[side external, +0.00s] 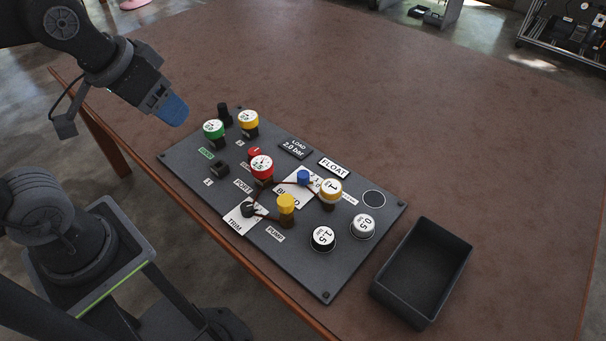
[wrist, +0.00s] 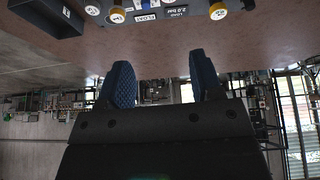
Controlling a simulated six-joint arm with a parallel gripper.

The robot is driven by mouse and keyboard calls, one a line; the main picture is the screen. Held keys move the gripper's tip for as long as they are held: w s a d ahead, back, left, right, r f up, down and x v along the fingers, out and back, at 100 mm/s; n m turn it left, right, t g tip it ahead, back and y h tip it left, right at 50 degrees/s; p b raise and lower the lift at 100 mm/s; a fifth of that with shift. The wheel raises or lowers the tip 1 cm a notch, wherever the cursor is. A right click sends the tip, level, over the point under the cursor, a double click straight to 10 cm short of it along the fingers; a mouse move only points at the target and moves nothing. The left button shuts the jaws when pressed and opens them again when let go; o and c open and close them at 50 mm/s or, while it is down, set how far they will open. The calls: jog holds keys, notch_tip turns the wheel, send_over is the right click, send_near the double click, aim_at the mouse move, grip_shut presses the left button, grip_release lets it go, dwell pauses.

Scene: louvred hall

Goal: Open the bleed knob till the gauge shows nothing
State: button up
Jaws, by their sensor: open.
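A dark panel (side external: 200,172) lies on the table. A blue knob (side external: 303,176) stands at a white plate (side external: 290,188) whose partly covered label appears to read BLEED. Round faces on the panel have green (side external: 213,128), yellow (side external: 248,117) and red (side external: 261,165) rims; I cannot read their needles. Another yellow-rimmed face (side external: 330,189) stands beside the blue knob. My gripper (side external: 172,108) is in the air beyond the panel's far left corner, apart from everything. In the wrist view my gripper (wrist: 163,80) is open with nothing between its blue fingers.
A black knob (side external: 248,209) is at the TRIM plate, and a yellow knob (side external: 286,203) is near PUMP. The table's far side (side external: 420,110) is bare.

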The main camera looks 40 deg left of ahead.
jog(key=w+d+f+n+g, duration=0.1)
jog(key=w+n+g, duration=0.1)
jog(key=w, duration=0.6)
jog(key=n+g, duration=0.3)
jog(key=n, duration=0.3)
send_over(303, 174)
notch_tip(303, 174, down, 22)
jog(key=shift+r, duration=0.1)
jog(key=shift+f, duration=5.15)
jog(key=shift+c, duration=0.3)
grip_shut()
jog(key=shift+n, duration=0.3)
